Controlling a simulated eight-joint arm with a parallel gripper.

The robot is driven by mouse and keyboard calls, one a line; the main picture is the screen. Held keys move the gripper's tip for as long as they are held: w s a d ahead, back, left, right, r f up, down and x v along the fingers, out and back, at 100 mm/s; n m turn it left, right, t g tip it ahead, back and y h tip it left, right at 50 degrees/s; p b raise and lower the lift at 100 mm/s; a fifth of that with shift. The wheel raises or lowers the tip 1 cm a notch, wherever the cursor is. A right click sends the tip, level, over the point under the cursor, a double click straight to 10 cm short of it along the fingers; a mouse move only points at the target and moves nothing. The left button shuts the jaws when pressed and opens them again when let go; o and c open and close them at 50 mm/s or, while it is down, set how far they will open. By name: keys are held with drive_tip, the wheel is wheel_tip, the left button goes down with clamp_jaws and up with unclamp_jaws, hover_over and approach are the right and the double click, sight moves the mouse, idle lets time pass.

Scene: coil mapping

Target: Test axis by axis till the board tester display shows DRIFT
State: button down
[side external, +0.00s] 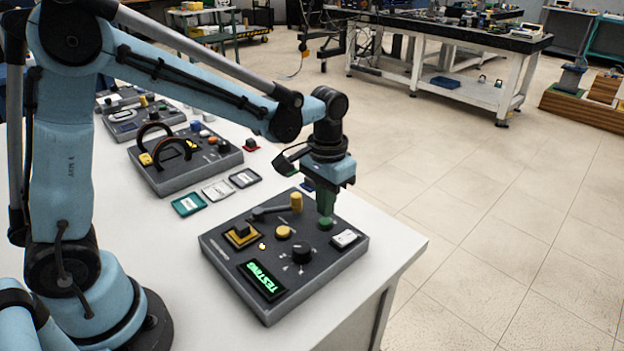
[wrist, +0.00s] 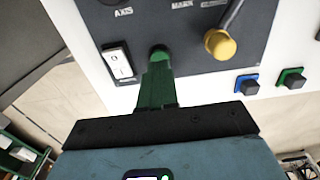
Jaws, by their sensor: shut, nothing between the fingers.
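The board tester (side external: 222,249) is a dark grey panel box on the white table. Its display (side external: 262,280) glows green and reads TESTING. It has a black knob (side external: 302,252), a yellow round button (side external: 283,232), a lever with a yellow knob (side external: 296,202), a black square button on a yellow base (side external: 242,233), a white rocker switch (side external: 345,238) and a green button (side external: 325,223). In the wrist view the green button (wrist: 158,52) is at my fingertips. My gripper (side external: 325,212) is shut and empty, pointing down at the green button; whether it presses it I cannot tell.
Several flat cards (side external: 217,190) lie between the two panels. In the wrist view, a blue button (wrist: 247,84) and a green-based button (wrist: 291,78) lie beside the tester. The table's right edge is close to it.

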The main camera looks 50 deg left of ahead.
drive_tip(key=shift+r, duration=2.2)
drive_tip(key=shift+s+a+r, duration=0.15)
drive_tip(key=shift+s+r, duration=0.1)
drive_tip(key=shift+s, duration=0.05)
drive_tip(key=s+a+r+t, duration=0.2)
drive_tip(key=s+a+t, duration=0.2)
drive_tip(key=s+t, duration=0.3)
drive_tip(key=shift+s+a, duration=0.2)
drive_tip(key=shift+s, duration=1.4)
